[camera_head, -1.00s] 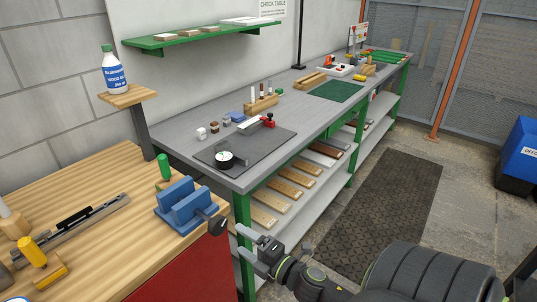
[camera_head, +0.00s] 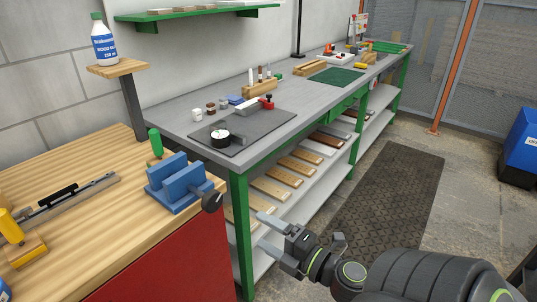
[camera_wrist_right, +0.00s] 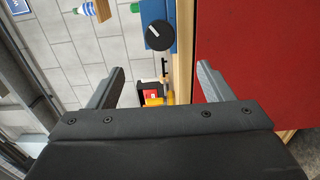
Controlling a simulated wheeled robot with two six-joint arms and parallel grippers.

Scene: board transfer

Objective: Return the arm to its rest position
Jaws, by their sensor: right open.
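My right gripper (camera_head: 268,236) is open and empty at the lower middle of the head view. It is in the air in front of the grey bench's green leg, to the right of the wooden workbench's red front. Its two fingers (camera_wrist_right: 158,85) stand wide apart in the right wrist view with nothing between them. My right arm runs in from the lower right. My left gripper is not in view.
A blue vise (camera_head: 178,183) with a dark knob sits on the wooden workbench (camera_head: 90,222). The grey bench (camera_head: 190,100) holds a dark mat (camera_head: 240,138) with a dial gauge. Boards (camera_head: 270,188) lie on the shelf below. The floor mat (camera_head: 385,205) is clear.

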